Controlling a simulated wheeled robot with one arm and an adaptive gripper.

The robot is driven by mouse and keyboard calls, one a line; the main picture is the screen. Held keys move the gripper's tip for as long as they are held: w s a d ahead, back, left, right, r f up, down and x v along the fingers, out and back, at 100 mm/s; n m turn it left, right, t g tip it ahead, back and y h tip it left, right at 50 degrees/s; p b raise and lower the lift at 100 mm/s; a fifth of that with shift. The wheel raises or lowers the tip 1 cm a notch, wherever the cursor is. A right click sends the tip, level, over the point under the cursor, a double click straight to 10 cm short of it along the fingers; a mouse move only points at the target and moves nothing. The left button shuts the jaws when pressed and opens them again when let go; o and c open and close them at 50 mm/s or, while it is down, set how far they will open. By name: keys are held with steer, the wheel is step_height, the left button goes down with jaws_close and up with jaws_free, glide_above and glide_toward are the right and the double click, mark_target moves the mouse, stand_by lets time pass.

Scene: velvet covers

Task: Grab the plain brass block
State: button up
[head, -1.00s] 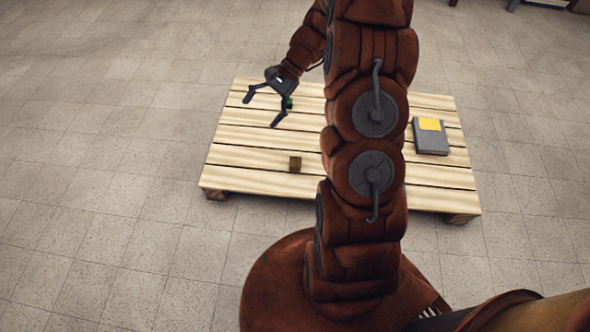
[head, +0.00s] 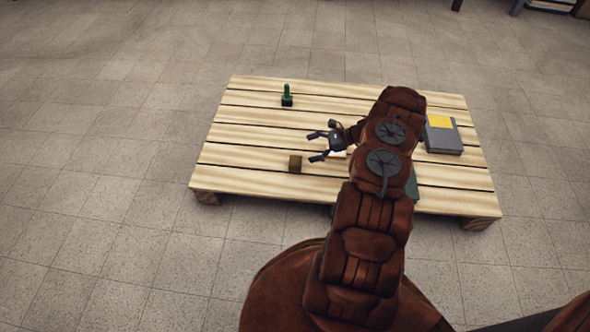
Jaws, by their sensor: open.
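The brass block (head: 295,164) is a small brown-gold block standing near the front edge of the wooden pallet, left of my arm. My gripper (head: 313,147) is open and empty, with its fingers pointing left. It is up and to the right of the block in the picture, close to it but apart. The block shows whole; I cannot tell how high the gripper is above the pallet.
The slatted pallet (head: 240,135) stands on a tiled floor. A green upright object (head: 287,96) stands at its back left. A grey box with a yellow patch (head: 443,136) lies at the right. A greenish item (head: 412,186) is partly hidden behind my arm.

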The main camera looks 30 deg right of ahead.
steer(key=m+t+b, duration=0.1)
steer(key=m+b, duration=0.1)
glide_toward(302, 162)
steer(key=a, duration=0.1)
steer(key=w+a+f, duration=0.1)
steer(key=shift+a, duration=0.3)
steer(key=shift+f+t, duration=0.15)
steer(key=shift+t, duration=0.15)
steer(key=shift+h, duration=0.3)
steer(key=shift+a+r+b+x, duration=0.15)
steer(key=shift+b+x, duration=0.35)
steer(key=shift+x, duration=0.75)
steer(key=shift+r+b+x, duration=0.1)
steer(key=shift+b+x, duration=0.35)
steer(key=shift+x, duration=0.75)
steer(key=shift+a+r+b+x, duration=0.15)
steer(key=shift+b+x, duration=0.35)
steer(key=shift+x, duration=0.75)
steer(key=shift+c, duration=0.2)
jaws_close()
